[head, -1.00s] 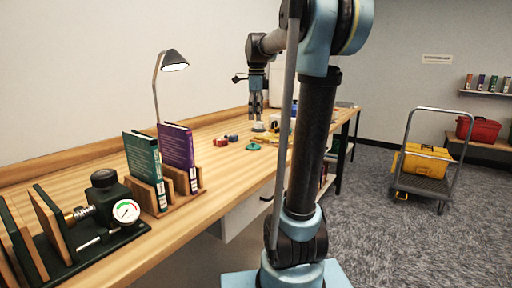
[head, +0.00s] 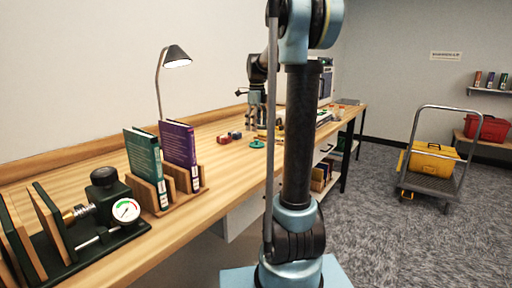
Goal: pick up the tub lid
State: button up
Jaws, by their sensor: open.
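My gripper (head: 256,122) is open, fingers pointing down, over the far part of the wooden bench. A small pale round thing shows just under and behind the fingertips; it may be the tub lid, but it is too small and covered to be sure. I cannot tell whether the fingers touch it. A small green round piece (head: 257,144) lies on the bench a little nearer than the gripper. My own arm covers part of the bench to the right of the gripper.
Small red (head: 222,138) and blue (head: 236,134) pieces lie left of the gripper. A lamp (head: 176,56), upright books (head: 180,146) and a gauge device (head: 125,210) stand along the wooden bench (head: 90,170). A cart with a yellow case (head: 428,158) stands on the floor at right.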

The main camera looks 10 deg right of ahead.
aim_at(257, 143)
notch_tip(257, 143, down, 2)
jog(key=shift+f, duration=0.15)
jog(key=shift+w+d+f, duration=0.1)
jog(key=shift+w+f, duration=0.1)
jog(key=shift+f, duration=1.1)
jog(key=shift+w+f, duration=0.2)
jog(key=shift+f, duration=1.1)
jog(key=c, duration=0.8)
